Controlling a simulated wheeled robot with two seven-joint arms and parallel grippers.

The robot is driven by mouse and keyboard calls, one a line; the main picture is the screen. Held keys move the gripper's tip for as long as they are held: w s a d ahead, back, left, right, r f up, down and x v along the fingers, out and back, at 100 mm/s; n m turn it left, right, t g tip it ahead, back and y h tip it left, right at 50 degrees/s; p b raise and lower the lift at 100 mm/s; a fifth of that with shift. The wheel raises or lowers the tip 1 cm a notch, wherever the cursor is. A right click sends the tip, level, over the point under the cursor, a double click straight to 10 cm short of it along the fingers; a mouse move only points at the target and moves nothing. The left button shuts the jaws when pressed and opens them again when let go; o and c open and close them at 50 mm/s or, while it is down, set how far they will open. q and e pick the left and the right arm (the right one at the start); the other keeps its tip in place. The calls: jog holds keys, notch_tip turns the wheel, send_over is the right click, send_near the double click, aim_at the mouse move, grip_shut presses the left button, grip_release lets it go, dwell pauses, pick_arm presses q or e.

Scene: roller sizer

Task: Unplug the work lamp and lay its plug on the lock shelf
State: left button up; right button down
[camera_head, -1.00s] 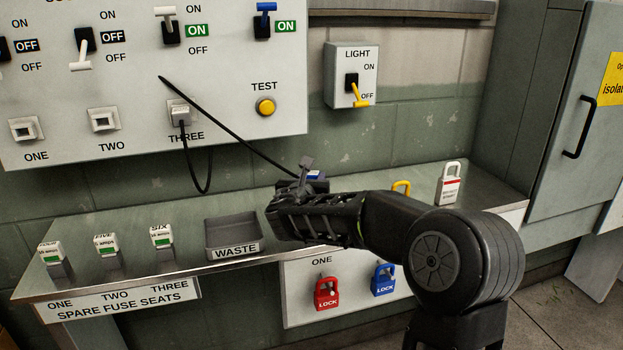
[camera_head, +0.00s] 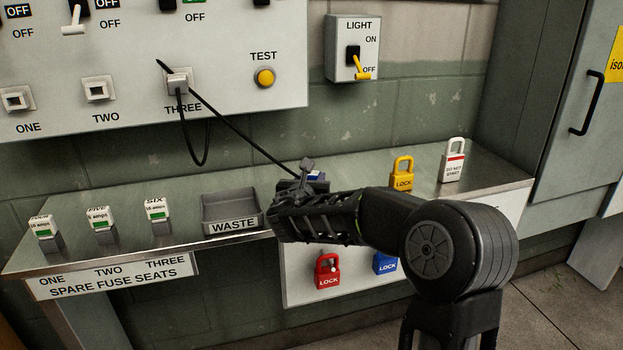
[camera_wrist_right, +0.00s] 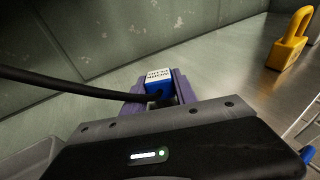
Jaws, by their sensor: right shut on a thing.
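My right gripper (camera_head: 312,178) is shut on a blue plug with a white label (camera_head: 316,175), low over the lock shelf (camera_head: 350,176). In the right wrist view the blue plug (camera_wrist_right: 158,80) sits between purple-grey fingers (camera_wrist_right: 155,92), with a black cord leaving it to the left. The cord (camera_head: 235,127) runs up to the panel near socket three. Another black loop hangs from a pale plug or fitting (camera_head: 177,80) at socket three. I cannot tell whether the held plug touches the shelf. My left gripper is not in view.
A grey waste tray (camera_head: 232,226) stands left of my gripper, with several spare fuses (camera_head: 100,218) further left. A yellow lock (camera_head: 402,174) and a white lock (camera_head: 453,160) stand on the right. Red (camera_head: 327,271) and blue (camera_head: 385,263) locks hang below.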

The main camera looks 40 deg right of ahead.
jog(key=c, duration=0.9)
grip_release()
jog(key=v, duration=0.8)
dwell(0.6)
